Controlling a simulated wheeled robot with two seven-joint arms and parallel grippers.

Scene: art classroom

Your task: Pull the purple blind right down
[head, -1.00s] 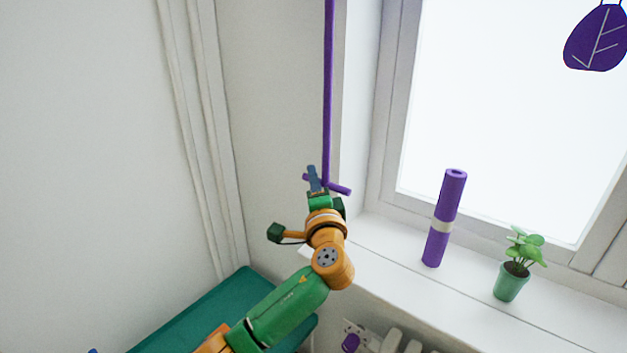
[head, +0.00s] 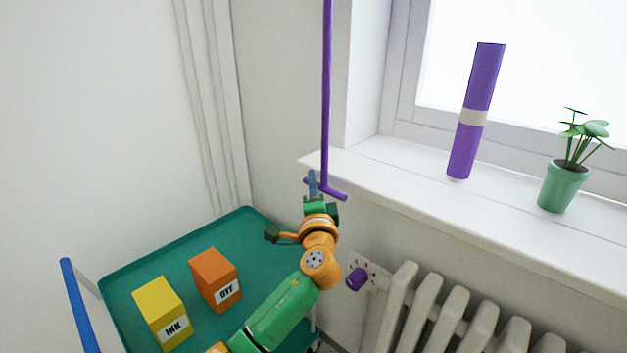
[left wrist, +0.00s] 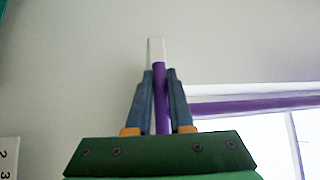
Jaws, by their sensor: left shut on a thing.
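A long thin purple rod (head: 326,90) hangs down the wall left of the window and ends in a short crossbar (head: 335,193). My left gripper (head: 312,182) is at its lower end, shut on the rod just above or at the crossbar. In the left wrist view the rod (left wrist: 161,85) runs upward between the gripper's fingers (left wrist: 160,95). A purple band (left wrist: 255,105) there lies along the top of the window, probably the blind. The blind's lower edge is out of the head view. My right gripper is not in view.
A purple roll with a pale band (head: 483,75) and a potted plant (head: 558,187) stand on the sill (head: 400,195). Below are a radiator (head: 425,300) and a purple plug (head: 356,279). A teal tray (head: 245,225) holds yellow (head: 160,308) and orange (head: 214,278) boxes.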

